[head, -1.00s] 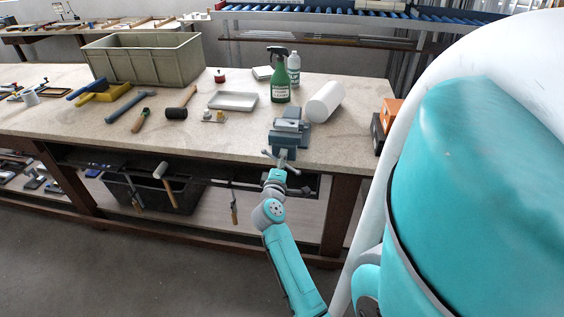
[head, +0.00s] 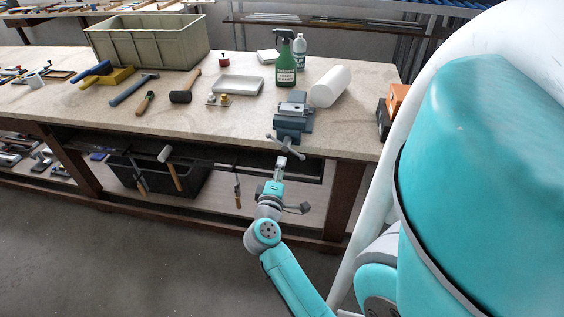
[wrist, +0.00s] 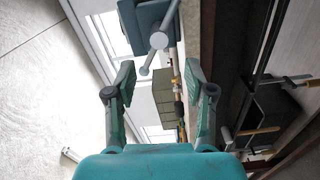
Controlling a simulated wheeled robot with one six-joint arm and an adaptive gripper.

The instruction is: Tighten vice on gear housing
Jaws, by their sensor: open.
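The blue-grey vice (head: 293,126) is at the front edge of the bench, with its handle (head: 284,146) hanging over the edge. A grey metal piece (head: 292,108) sits at the vice's jaws; I cannot tell whether it is the gear housing. My gripper (head: 281,162) is just below and in front of the handle. In the wrist view my gripper (wrist: 158,77) is open and empty, with its fingers spread. The handle (wrist: 158,41) shows ahead, its lower bar end reaching between the fingers in the picture. I cannot tell any contact. The vice body (wrist: 146,18) is partly cut off.
Close behind the vice are a white roll (head: 330,86), a green spray bottle (head: 286,62) and a white tray (head: 238,84). An orange box (head: 397,98) stands at the right end. Tools hang from the rail (head: 205,163) under the bench front, left of my arm.

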